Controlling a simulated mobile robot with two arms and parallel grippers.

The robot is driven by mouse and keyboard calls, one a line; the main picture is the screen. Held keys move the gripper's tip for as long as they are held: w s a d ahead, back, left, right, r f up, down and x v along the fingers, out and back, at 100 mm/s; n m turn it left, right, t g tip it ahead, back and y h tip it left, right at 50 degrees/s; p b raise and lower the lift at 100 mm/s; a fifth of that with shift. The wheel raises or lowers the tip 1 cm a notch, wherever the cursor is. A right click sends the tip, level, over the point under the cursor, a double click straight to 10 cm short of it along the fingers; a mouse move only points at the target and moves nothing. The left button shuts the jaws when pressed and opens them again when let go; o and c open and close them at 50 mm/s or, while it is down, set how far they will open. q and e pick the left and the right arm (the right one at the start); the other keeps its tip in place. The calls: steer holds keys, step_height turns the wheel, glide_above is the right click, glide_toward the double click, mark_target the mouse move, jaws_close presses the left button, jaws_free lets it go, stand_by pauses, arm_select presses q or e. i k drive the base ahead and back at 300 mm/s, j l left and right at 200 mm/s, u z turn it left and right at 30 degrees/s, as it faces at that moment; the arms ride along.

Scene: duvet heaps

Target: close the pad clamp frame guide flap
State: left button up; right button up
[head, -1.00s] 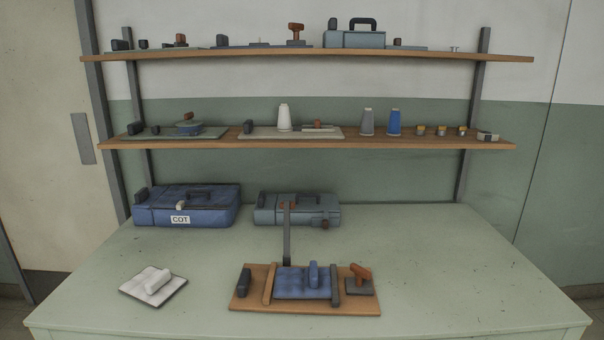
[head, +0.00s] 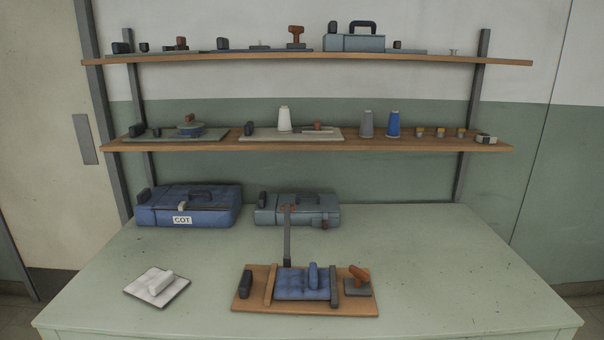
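The pad clamp frame appears to be the wooden board (head: 305,306) near the front middle of the table. A blue quilted pad (head: 290,285) with an upright blue handle (head: 313,275) lies on it between a wooden bar (head: 270,284) and a dark grey bar (head: 334,290). A grey strip (head: 287,238) with a brownish top end stands upright at the board's back edge; it looks like the guide flap, raised. A dark block (head: 245,284) is at the board's left and an orange-brown handle (head: 358,275) on a dark base at its right. Neither gripper is in view.
A blue case marked COT (head: 190,206) and a grey-green case (head: 318,209) stand behind. Two wooden shelves (head: 440,148) hold spools and tools. The table's right side (head: 460,265) is clear.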

mark_target(287, 208)
steer(key=j+z, duration=0.1)
steer(key=z, duration=0.9)
steer(key=j+z, duration=0.35)
steer(key=k+j+z, duration=0.1)
steer(key=j+z, duration=0.2)
steer(key=k+j+z, duration=0.1)
steer(key=j+z, duration=0.25)
steer(key=j, duration=0.15)
steer(key=k+j+z, duration=0.15)
steer(key=j+z, duration=0.15)
